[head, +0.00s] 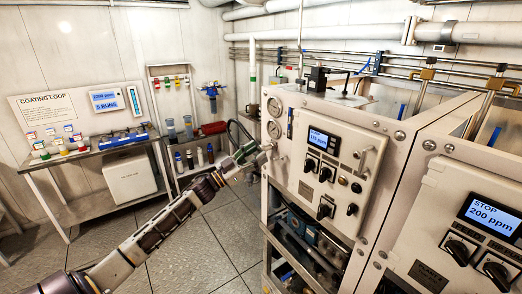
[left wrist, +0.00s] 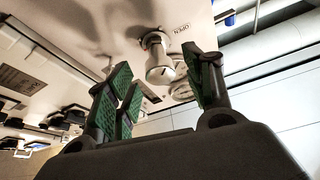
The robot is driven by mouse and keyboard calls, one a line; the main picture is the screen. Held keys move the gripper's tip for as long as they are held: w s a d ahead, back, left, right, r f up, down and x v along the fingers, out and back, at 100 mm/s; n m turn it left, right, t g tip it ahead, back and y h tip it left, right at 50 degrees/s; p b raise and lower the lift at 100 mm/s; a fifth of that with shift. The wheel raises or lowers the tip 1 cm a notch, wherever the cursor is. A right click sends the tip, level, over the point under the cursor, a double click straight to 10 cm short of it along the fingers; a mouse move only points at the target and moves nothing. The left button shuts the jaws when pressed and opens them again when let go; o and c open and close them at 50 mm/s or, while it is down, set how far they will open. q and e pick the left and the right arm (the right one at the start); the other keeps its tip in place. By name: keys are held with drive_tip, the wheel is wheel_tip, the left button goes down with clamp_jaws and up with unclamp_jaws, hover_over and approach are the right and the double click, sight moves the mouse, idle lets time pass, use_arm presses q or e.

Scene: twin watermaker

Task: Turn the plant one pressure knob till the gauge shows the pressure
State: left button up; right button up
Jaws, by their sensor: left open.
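My left gripper (head: 251,157) is at the left edge of the cabinet's front panel (head: 297,172), beside a pale knob (head: 268,147). In the left wrist view the knob (left wrist: 158,62) is a light, rounded handle on a stem, near a label reading OPEN. The open green-padded fingers (left wrist: 163,82) stand on either side of it in the picture, and I cannot tell whether they touch it. Two round gauges (head: 274,107) sit above the knob in the head view; their needles are too small to read. My right gripper is not in view.
The panel has a small lit display (head: 324,141), black knobs (head: 325,174) and a pale handle (head: 364,158). A second cabinet at right has a display (head: 490,215) reading STOP 200 ppm. A coating loop bench (head: 84,151) stands at left. The floor (head: 205,245) between is clear.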

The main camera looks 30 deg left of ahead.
sight(265, 148)
use_arm(q)
drive_tip(key=shift+x, duration=1.2)
drive_tip(key=shift+w, duration=0.1)
drive_tip(key=c, duration=1)
